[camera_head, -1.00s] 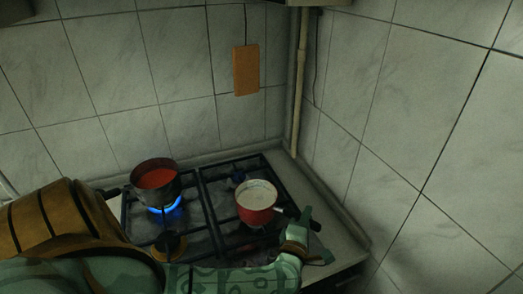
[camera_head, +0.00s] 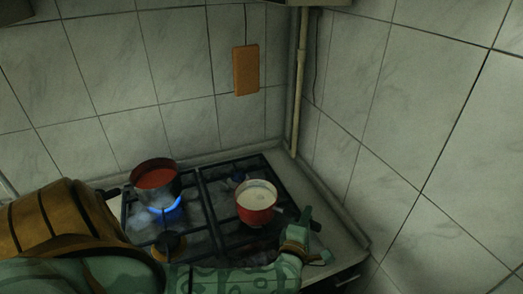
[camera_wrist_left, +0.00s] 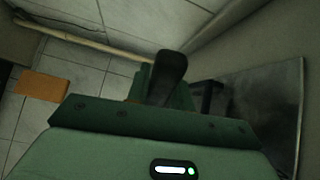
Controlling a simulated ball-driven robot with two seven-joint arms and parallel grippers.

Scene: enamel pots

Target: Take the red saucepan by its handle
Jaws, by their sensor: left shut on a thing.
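The red saucepan (camera_head: 257,216), with pale white contents, stands on the right part of the hob. Its short dark handle points right, toward my left gripper (camera_head: 305,226). My green left gripper is shut on the handle. In the left wrist view the dark handle end (camera_wrist_left: 168,75) sticks up at the green jaw, and the pan itself does not show. The jaws hide part of the handle. My right gripper is not in view.
A grey pot (camera_head: 161,190) with red contents stands on the left burner over a blue flame (camera_head: 168,212). The black grate (camera_head: 213,217) lies under both pots. Tiled walls close off the back and right. An orange board (camera_head: 246,70) hangs on the back wall.

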